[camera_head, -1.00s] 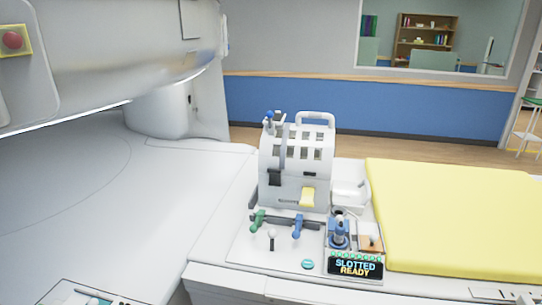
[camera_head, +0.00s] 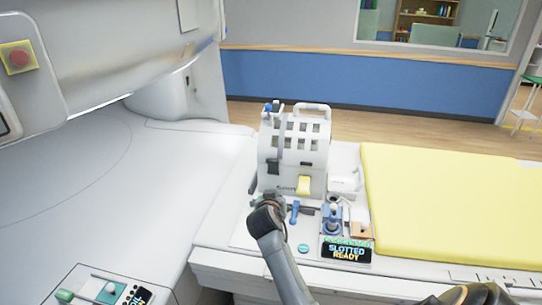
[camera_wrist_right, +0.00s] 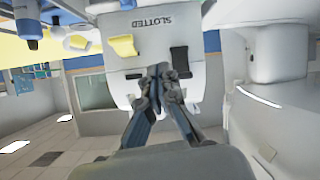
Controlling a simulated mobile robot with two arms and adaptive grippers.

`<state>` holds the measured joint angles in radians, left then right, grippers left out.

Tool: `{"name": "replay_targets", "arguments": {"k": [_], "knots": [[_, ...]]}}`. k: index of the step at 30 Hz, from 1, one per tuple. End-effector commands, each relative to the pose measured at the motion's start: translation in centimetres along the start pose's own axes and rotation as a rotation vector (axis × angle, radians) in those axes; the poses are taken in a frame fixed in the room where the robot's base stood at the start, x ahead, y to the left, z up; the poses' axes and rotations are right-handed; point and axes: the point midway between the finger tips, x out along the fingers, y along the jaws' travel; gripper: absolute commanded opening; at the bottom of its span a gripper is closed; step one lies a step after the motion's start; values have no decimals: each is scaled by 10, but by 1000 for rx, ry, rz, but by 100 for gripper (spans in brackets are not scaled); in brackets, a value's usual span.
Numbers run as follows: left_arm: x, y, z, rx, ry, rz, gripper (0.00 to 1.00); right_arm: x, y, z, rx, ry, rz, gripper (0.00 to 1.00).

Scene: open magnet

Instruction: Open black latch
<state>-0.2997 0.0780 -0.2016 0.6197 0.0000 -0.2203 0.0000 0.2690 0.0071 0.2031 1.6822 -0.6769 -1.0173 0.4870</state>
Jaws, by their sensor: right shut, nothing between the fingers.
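The black latch (camera_head: 273,167) is a small dark block on the left of the front face of the white slotted coil (camera_head: 290,155). In the right wrist view, which is upside down, the black latch (camera_wrist_right: 180,60) lies just right of my fingertips. My right gripper (camera_wrist_right: 160,72) is shut and empty in front of the coil face. Whether it touches the latch I cannot tell. A yellow latch (camera_head: 304,185) sits to the right on the coil. My left gripper is not in view.
A display (camera_head: 346,251) reads "SLOTTED READY". A yellow pad (camera_head: 440,210) lies to the right.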

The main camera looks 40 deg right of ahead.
Motion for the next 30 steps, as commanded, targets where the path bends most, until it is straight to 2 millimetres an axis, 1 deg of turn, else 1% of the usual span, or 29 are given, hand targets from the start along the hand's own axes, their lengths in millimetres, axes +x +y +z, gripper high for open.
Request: {"name": "replay_targets", "arguments": {"k": [1,3,6,9,12,17,30], "knots": [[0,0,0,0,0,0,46,11,-4,-25,39,37,16,0],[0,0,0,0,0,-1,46,22,-8,-53,79,83,34,0],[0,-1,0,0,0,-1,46,33,-14,-87,125,137,47,0],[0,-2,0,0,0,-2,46,39,-20,-111,154,175,50,0],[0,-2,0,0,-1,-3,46,42,-24,-126,172,199,50,0],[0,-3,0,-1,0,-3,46,43,-26,-134,182,211,48,0],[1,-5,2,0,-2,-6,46,43,-28,-131,180,210,50,0]]}}
